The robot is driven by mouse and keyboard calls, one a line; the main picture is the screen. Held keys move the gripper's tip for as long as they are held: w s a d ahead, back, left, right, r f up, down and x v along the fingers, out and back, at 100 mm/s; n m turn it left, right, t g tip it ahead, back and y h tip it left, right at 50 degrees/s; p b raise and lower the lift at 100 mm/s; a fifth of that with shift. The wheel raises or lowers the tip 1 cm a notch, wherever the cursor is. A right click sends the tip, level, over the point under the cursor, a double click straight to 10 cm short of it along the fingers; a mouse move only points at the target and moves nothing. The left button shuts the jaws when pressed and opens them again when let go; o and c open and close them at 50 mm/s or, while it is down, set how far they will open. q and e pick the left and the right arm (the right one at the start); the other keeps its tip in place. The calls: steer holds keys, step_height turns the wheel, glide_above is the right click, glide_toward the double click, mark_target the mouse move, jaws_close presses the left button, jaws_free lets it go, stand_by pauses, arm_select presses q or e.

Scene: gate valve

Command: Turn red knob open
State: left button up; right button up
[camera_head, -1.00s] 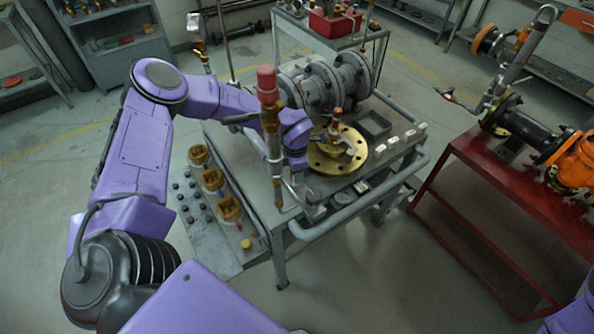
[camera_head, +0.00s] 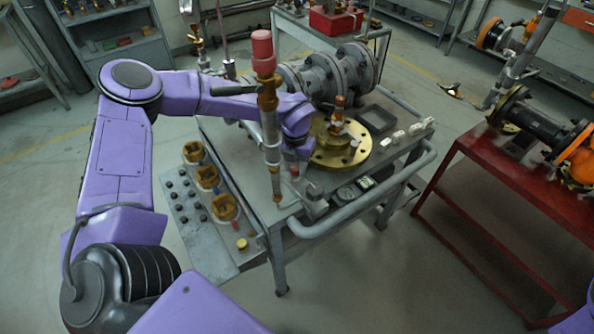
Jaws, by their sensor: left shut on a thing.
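My left arm reaches over the grey workbench (camera_head: 330,212), and its wrist points down behind a vertical pipe. My left gripper (camera_head: 295,164) is low over the bench, beside the brass flange (camera_head: 352,155). It is shut on a small reddish part that looks like the red knob (camera_head: 294,171), mostly hidden by the fingers and the pipe. A larger red cap (camera_head: 263,44) tops the upright pipe in front of my forearm, apart from the fingers. My right gripper is out of view.
Brass fittings (camera_head: 224,207) stand on the bench's left panel beside rows of dark knobs. Grey flanged pipes (camera_head: 326,80) lie behind the wrist. A red table (camera_head: 470,190) with an orange valve stands to the right, with free floor between.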

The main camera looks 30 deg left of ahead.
mark_target(295, 168)
arm_select(q)
steer(key=n+b, duration=0.1)
steer(key=n, duration=0.1)
steer(key=n+b, duration=0.1)
steer(key=n, duration=0.1)
steer(key=shift+s+f+b, duration=0.15)
steer(key=shift+f+b, duration=0.1)
steer(key=shift+b, duration=0.05)
steer(key=shift+r+n+b, duration=0.1)
steer(key=shift+n+b, duration=0.4)
steer(key=shift+n, duration=0.4)
steer(key=o, duration=1)
steer(key=shift+o, duration=0.2)
steer(key=shift+r, duration=0.15)
step_height(295, 168, up, 11)
steer(key=b, duration=0.1)
steer(key=shift+f+b, duration=0.2)
steer(key=shift+b, duration=0.15)
